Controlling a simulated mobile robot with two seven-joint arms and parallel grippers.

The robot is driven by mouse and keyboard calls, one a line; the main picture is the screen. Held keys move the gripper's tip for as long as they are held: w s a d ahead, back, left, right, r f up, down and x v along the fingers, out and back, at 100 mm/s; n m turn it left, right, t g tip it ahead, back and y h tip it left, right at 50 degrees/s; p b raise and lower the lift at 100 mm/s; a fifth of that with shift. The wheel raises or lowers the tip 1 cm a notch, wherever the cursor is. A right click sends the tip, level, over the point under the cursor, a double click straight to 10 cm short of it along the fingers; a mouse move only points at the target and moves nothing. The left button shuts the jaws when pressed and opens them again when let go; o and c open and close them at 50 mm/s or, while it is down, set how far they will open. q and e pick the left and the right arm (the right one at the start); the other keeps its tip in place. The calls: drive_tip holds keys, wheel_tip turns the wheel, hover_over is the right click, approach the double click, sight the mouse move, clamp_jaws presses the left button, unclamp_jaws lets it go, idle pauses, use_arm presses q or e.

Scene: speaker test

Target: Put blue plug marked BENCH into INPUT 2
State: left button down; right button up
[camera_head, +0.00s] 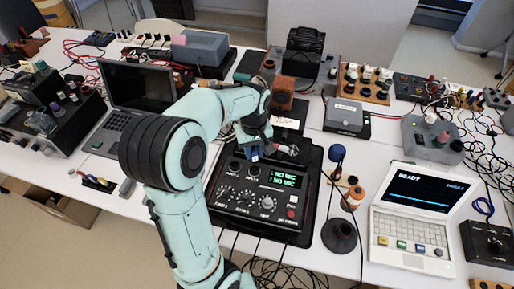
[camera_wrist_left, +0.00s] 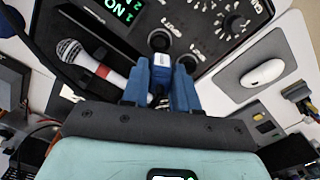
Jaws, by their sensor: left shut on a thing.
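The black mixer (camera_head: 247,201) stands mid-table, its green screen (camera_head: 286,179) reading "NO MIC" on two lines. My left gripper (camera_head: 256,150) is over its back edge. In the left wrist view its blue fingers (camera_wrist_left: 161,90) are shut on a blue plug with a white part (camera_wrist_left: 160,68). The plug points toward a round black socket (camera_wrist_left: 160,40), the one nearer the screen; I cannot tell whether they touch. A second socket (camera_wrist_left: 187,63) lies partly behind the right finger. The socket labels and plug marking are not readable. My right gripper is not in view.
A microphone (camera_wrist_left: 90,65) lies behind the mixer, beside my gripper. A laptop (camera_head: 135,95) stands at left, a white computer reading "READY" (camera_head: 412,215) at right. Loose cables hang at the table's front. Boxes and adapters crowd the back.

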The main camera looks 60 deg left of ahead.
sight(254, 161)
use_arm(q)
drive_tip(key=shift+f+b, duration=1.7)
drive_tip(key=shift+f, duration=0.45)
drive_tip(key=shift+f+b, duration=0.4)
drive_tip(key=shift+f, duration=0.25)
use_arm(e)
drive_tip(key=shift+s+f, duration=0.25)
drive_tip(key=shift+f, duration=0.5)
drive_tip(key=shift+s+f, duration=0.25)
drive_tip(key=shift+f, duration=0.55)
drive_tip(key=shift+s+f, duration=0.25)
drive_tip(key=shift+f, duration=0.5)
use_arm(q)
drive_tip(key=shift+f, duration=0.3)
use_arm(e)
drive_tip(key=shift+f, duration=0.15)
use_arm(q)
drive_tip(key=c, duration=0.8)
unclamp_jaws()
wheel_tip(254, 161, up, 14)
drive_tip(key=shift+f+p, duration=0.25)
drive_tip(key=shift+p, duration=0.8)
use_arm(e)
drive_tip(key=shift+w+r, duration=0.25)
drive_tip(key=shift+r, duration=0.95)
use_arm(q)
drive_tip(key=shift+d, duration=0.1)
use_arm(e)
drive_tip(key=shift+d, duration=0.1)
